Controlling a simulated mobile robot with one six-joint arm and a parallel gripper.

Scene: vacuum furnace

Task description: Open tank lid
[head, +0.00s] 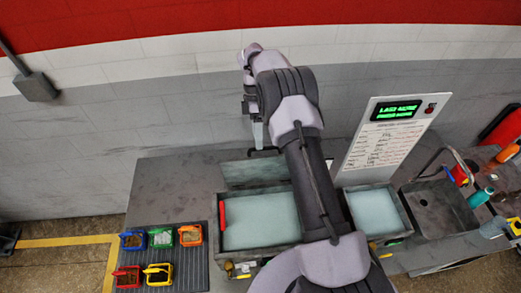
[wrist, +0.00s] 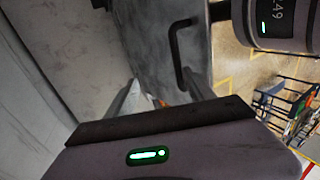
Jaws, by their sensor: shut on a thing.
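The tank (head: 287,246) is set in the grey bench and shows pale blue liquid. Its grey lid (head: 240,174) stands raised along the tank's back edge. My arm crosses over the tank and hides part of it. My gripper (head: 258,142) is above the lid's upper edge. In the wrist view the lid is a grey plate (wrist: 148,45) with a black bar handle (wrist: 177,52) beyond my fingers. My gripper (wrist: 163,95) is shut on the lid, but the exact contact is hard to see.
A second liquid-filled tank (head: 376,210) and a sink (head: 440,208) lie to the right. A sign panel with a green display (head: 396,110) stands behind them. Several small coloured baskets (head: 160,238) sit on a dark mat at the left. A wall rises behind the bench.

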